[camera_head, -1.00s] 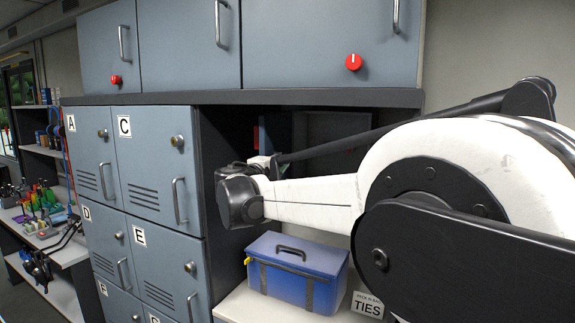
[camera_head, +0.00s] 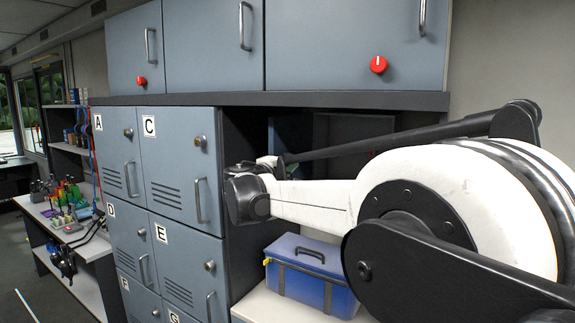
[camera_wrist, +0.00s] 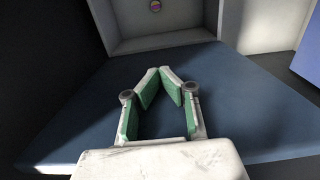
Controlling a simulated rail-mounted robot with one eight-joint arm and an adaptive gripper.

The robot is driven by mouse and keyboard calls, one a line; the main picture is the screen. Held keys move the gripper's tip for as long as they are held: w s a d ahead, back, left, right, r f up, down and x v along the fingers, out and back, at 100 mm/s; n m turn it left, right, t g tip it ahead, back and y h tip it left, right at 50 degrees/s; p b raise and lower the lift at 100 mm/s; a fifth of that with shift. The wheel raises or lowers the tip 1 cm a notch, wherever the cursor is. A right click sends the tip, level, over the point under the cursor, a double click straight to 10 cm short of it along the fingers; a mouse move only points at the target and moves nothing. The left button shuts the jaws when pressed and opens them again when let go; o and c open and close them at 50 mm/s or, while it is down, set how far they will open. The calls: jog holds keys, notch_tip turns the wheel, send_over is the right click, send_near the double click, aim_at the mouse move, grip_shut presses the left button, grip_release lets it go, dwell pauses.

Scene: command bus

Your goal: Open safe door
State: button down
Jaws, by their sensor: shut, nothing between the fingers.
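The safe appears as a dark grey box (camera_head: 350,126) in the open shelf bay, largely hidden behind my arm. A dark blue upright panel, perhaps its door, shows at its left (camera_head: 288,132). In the wrist view a grey box-like recess (camera_wrist: 160,38) with a pale rim is at the top, with a small round coloured spot inside. A broad dark blue surface (camera_wrist: 70,115) lies behind my gripper (camera_wrist: 163,72). Its green-padded fingers meet at the tips, with nothing between them. I cannot tell whether they touch the surface. In the head view the gripper is hidden behind my wrist.
A blue box with a black handle (camera_head: 310,272) stands on the white shelf below my arm. Grey lockers with handles (camera_head: 182,165) stand close at left. Overhead cabinets with red knobs (camera_head: 345,45) run above. A cluttered workbench (camera_head: 75,215) is farther left.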

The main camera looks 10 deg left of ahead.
jog(key=s+d, duration=0.1)
jog(key=d, duration=0.5)
jog(key=shift+d+r+b, duration=0.2)
jog(key=shift+r+b, duration=0.05)
jog(key=shift+b, duration=0.1)
jog(key=shift+s+a, duration=0.1)
jog(key=shift+s, duration=0.05)
